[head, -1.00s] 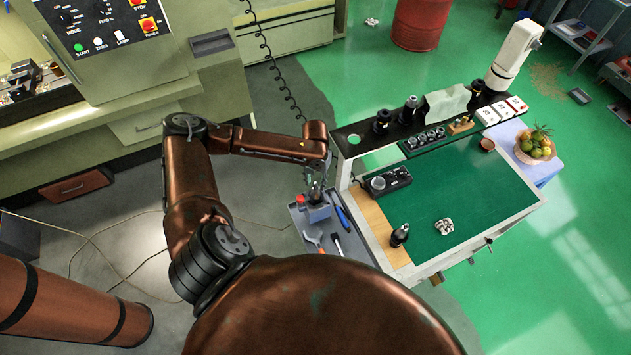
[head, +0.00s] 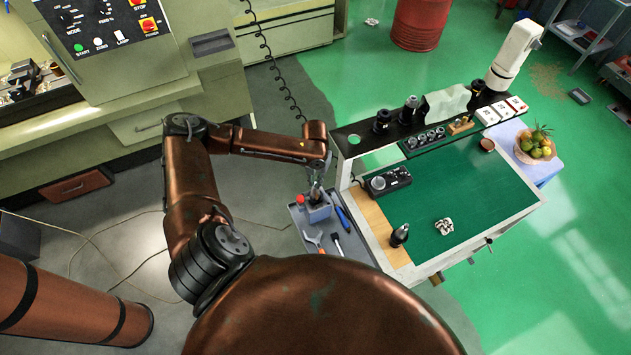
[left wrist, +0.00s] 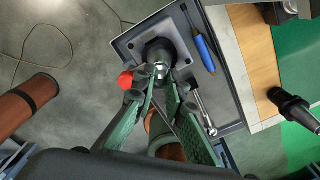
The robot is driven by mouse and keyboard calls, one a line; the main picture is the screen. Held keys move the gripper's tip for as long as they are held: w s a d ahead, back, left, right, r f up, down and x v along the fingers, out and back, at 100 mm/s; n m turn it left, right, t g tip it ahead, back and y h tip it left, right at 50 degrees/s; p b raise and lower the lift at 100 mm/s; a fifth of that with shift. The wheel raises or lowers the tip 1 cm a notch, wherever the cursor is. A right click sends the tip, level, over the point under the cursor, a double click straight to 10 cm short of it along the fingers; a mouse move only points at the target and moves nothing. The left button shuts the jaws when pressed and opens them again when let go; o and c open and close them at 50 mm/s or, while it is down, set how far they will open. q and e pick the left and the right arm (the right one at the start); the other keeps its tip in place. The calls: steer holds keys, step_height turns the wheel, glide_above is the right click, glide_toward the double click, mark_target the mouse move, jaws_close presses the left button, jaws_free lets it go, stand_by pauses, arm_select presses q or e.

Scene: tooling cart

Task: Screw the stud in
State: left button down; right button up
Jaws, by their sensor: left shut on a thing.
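My left gripper (head: 315,182) points down over the grey tray (head: 352,255) on the near-left side of the cart. A dark tool holder (head: 315,196) stands upright in a grey block (head: 319,213) on that tray. In the left wrist view, the gripper's green-lined fingers (left wrist: 161,88) close at the shiny metal stud (left wrist: 160,68) at the top of the dark holder (left wrist: 158,50). The gripper is shut on the stud. The fingers partly cover it, and its thread is hidden. My right gripper is out of view.
A red round object (left wrist: 126,80) is close beside the fingers. Another dark holder (head: 400,235) stands on the cart. The green mat (head: 460,190) is mostly clear.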

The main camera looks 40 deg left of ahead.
arm_select(q)
steer(key=m, duration=0.5)
steer(key=shift+m, duration=0.4)
steer(key=m, duration=0.6)
steer(key=c, duration=1.9)
jaws_free()
